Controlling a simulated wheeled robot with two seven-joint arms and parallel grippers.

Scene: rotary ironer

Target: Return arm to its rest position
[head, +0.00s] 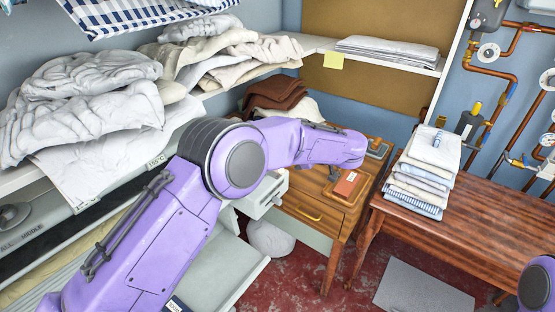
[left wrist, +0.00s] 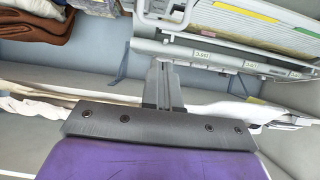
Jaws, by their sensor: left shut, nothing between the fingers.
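My left arm (head: 150,235) is purple and comes in from the lower left of the head view. It bends at a grey round joint, and its forearm (head: 315,146) reaches right in front of the wooden drawer unit. Its gripper cannot be made out there. In the left wrist view my left gripper (left wrist: 163,85) is shut and empty, its two grey fingers together. A piece of my right arm (head: 537,284) shows at the lower right edge of the head view; its gripper is out of view.
A wooden drawer unit (head: 312,212) stands behind the forearm. Folded linens (head: 420,180) are stacked on a wooden table (head: 480,232). Copper pipes (head: 490,65) line the right wall. Red floor shows below.

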